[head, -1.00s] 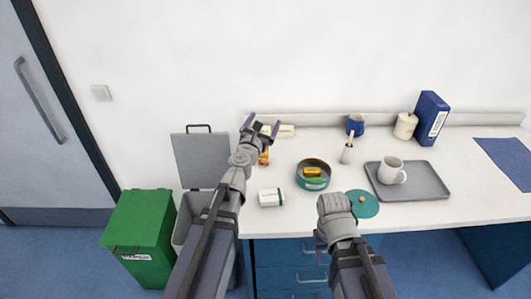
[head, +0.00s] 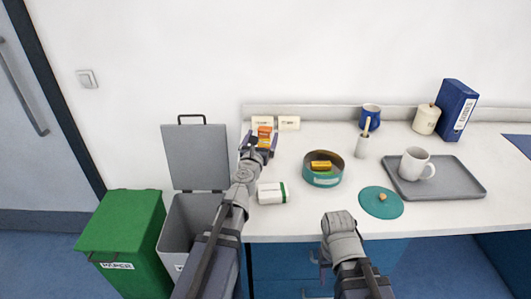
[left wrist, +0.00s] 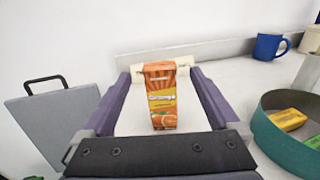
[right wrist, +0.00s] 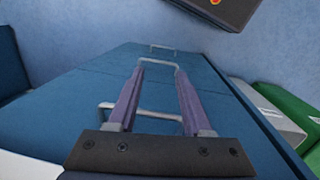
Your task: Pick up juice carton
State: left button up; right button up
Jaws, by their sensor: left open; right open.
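The juice carton (head: 264,136) is a small upright orange box near the back left of the white counter. In the left wrist view the carton (left wrist: 161,96) shows an orange-fruit picture and stands between the two fingers. My left gripper (head: 258,148) is open, with one finger on each side of the carton and visible gaps between. In the left wrist view its fingers (left wrist: 160,90) point toward the back of the counter. My right gripper (right wrist: 158,75) is open and empty, pointing down in front of the blue drawers (right wrist: 150,95).
Small cream boxes (head: 289,123) stand behind the carton. A teal round tin (head: 322,176) holds small boxes to the right. An open grey bin (head: 190,225) and a green bin (head: 122,230) stand left.

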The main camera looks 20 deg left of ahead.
aim_at(267, 127)
pick_arm(q)
jog(key=shift+w+a+f+b, duration=0.1)
jog(key=shift+w+f, duration=0.05)
jog(key=shift+w, duration=1.2)
jog(key=shift+w+a+f+b, duration=0.1)
jog(key=shift+w+f, duration=0.1)
jog(key=shift+w, duration=1.1)
jog(key=shift+w+a+f+b, duration=0.1)
jog(key=shift+w+f, duration=0.05)
jog(key=shift+w, duration=1.2)
jog(key=shift+s, duration=0.1)
grip_shut()
